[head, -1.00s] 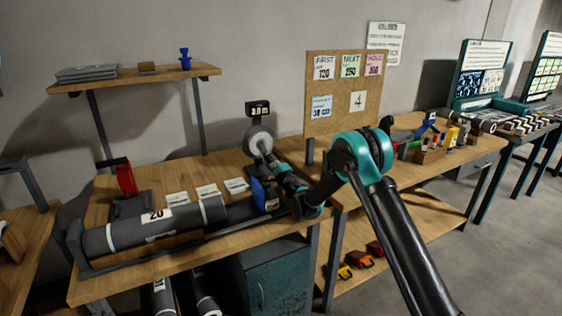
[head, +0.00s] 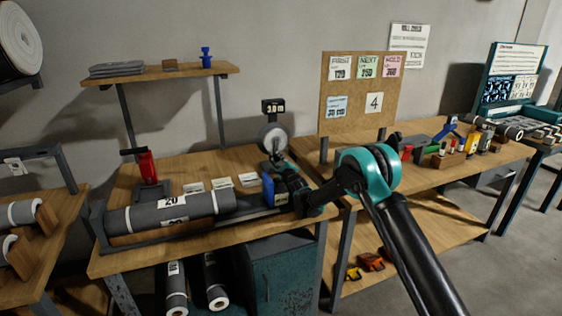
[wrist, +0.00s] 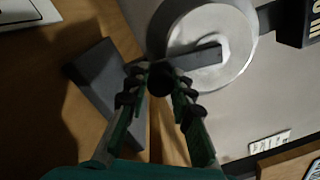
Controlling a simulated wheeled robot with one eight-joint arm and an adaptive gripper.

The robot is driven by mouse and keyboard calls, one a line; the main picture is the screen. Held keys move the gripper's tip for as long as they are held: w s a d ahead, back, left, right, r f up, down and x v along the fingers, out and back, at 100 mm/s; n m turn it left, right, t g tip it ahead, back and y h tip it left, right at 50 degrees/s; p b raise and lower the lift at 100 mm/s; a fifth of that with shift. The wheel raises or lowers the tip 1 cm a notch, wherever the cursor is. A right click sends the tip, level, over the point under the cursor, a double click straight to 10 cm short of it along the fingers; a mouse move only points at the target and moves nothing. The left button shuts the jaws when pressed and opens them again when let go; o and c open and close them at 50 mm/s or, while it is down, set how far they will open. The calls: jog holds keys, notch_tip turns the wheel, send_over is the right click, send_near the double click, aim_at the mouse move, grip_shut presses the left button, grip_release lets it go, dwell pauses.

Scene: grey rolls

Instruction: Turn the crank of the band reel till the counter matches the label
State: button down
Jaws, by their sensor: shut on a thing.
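The band reel (head: 272,138) is a pale round disc on a grey stand at the back of the bench. Its black counter (head: 273,106) sits above it and seems to read 3.0, in small digits. In the wrist view the reel's disc (wrist: 232,38) fills the top, with a grey crank arm (wrist: 203,58) across it. My gripper (wrist: 160,84) is shut on the dark round crank knob (wrist: 158,74), at the lower left of the disc. A blue label (head: 336,106) is pinned on the cork board; its writing is too small to read surely.
A grey roll (head: 165,214) marked 20 lies in a holder at the bench front. A red tool (head: 147,168), white cards (head: 222,183) and a blue block (head: 268,189) are near it. A shelf (head: 150,76) hangs behind. Blocks crowd the right bench.

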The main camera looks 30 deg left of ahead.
aim_at(277, 139)
jog(key=shift+s, duration=0.1)
dwell(0.3)
jog(key=c, duration=1.3)
grip_release()
jog(key=shift+r, duration=0.1)
notch_tip(277, 139, up, 10)
jog(key=shift+f, duration=0.1)
